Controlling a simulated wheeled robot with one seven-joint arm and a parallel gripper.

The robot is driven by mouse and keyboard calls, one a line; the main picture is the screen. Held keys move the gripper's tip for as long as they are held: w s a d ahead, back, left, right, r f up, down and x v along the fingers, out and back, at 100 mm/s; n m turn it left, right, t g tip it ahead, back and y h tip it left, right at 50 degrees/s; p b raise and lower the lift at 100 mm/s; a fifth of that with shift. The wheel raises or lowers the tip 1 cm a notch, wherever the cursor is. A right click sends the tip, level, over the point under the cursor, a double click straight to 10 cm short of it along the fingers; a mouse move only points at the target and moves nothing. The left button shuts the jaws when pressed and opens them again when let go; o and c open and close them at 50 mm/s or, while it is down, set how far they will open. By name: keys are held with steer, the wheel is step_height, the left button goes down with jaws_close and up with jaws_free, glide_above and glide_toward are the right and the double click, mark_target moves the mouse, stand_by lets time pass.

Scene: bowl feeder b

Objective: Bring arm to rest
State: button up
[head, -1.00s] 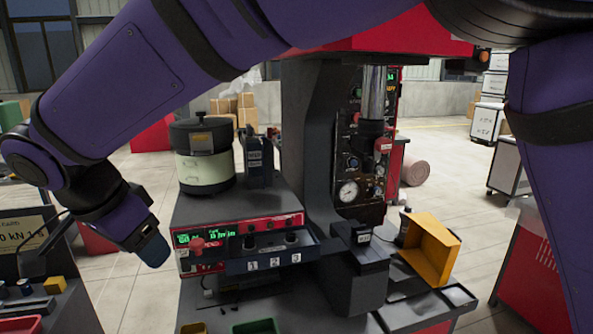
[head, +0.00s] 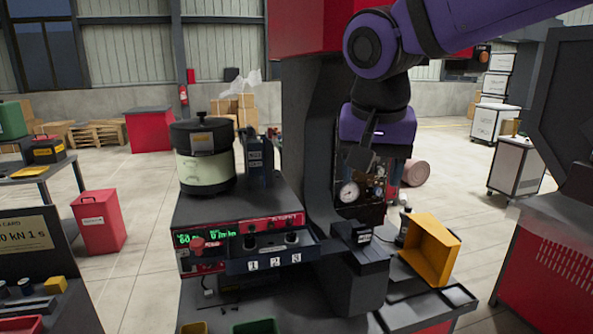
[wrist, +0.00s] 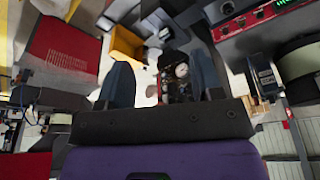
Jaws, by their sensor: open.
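My purple arm (head: 440,30) reaches in from the upper right of the head view. Its wrist end (head: 378,125) hangs in front of the press column and covers part of the gauge panel. In the wrist view, my gripper (wrist: 162,72) has its two dark blue-grey fingers wide apart. Nothing is held between them. The gauge panel shows beyond the gap between the fingers. In the head view my fingers are small and dark against the panel and hard to make out.
A bowl feeder (head: 203,165) stands on the grey bench, left of the black press column (head: 310,130). A numbered rack (head: 270,260) is at the front. A yellow bin (head: 430,250) stands at right. A red cabinet (head: 550,260) is farther right.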

steer(key=s+d+f+n+t, duration=0.1)
steer(key=s+d+f, duration=0.1)
steer(key=s+d, duration=0.5)
steer(key=s+d+f+n, duration=0.1)
steer(key=s+d, duration=0.5)
steer(key=d, duration=0.6)
steer(key=shift+s+d+f+n+t+y, duration=0.15)
steer(key=shift+s+f+n+t+y, duration=0.15)
steer(key=shift+s+f+t+y, duration=0.1)
